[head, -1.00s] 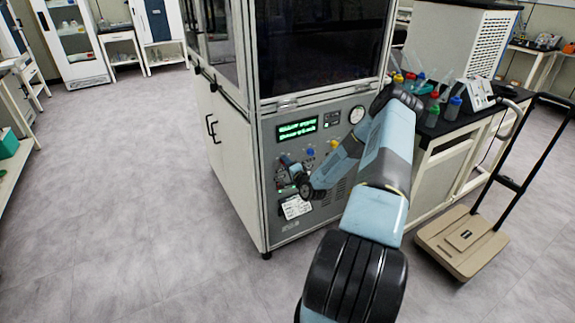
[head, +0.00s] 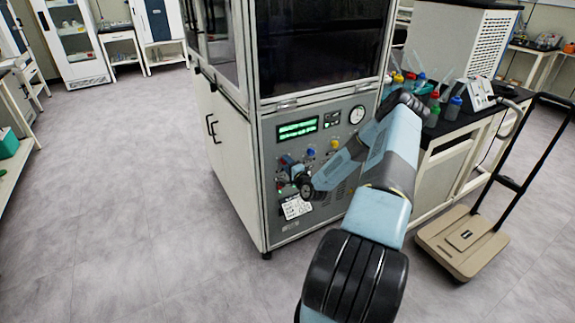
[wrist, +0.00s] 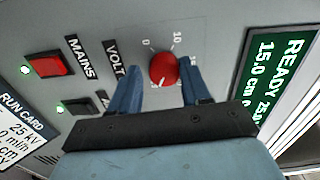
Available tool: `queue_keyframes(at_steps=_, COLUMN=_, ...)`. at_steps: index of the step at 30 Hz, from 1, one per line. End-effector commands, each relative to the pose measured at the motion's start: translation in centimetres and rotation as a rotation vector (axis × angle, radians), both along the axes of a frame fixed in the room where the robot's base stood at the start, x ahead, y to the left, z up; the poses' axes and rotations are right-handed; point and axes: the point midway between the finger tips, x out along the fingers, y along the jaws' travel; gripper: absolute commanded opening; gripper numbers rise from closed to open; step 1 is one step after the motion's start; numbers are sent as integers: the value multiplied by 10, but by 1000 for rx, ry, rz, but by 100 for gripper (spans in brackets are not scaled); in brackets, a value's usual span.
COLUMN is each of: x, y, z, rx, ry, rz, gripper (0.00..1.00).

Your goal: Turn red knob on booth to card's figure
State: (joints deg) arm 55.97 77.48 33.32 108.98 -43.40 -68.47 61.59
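The red knob (wrist: 163,69) sits on the grey booth panel, with a printed scale around it and a VOLT label (wrist: 115,60) beside it. In the head view my gripper (head: 288,166) is at the panel and hides the knob. The run card (wrist: 22,128) at lower left in the wrist view shows 25 kV; its other lines are partly cut off. The card also shows in the head view (head: 296,208).
A red MAINS switch (wrist: 48,65) and a dark switch (wrist: 78,107) with green lamps are near the knob. A green display (wrist: 272,85) reads READY. Blue (head: 310,153) and yellow (head: 334,145) knobs and a gauge (head: 357,115) share the panel. A cart (head: 462,240) stands at right.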

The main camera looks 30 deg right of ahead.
Motion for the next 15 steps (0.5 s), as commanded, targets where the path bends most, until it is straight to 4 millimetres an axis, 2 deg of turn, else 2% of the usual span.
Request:
queue_keyframes(at_steps=1, x=0, y=-1, z=-1, rx=0, ry=1, rz=-2, gripper=47)
queue_keyframes(at_steps=6, x=1, y=0, z=1, rx=-1, ry=-2, rz=0, gripper=61)
queue_keyframes(at_steps=15, x=-2, y=1, z=2, rx=-1, ry=-5, rz=2, gripper=61)
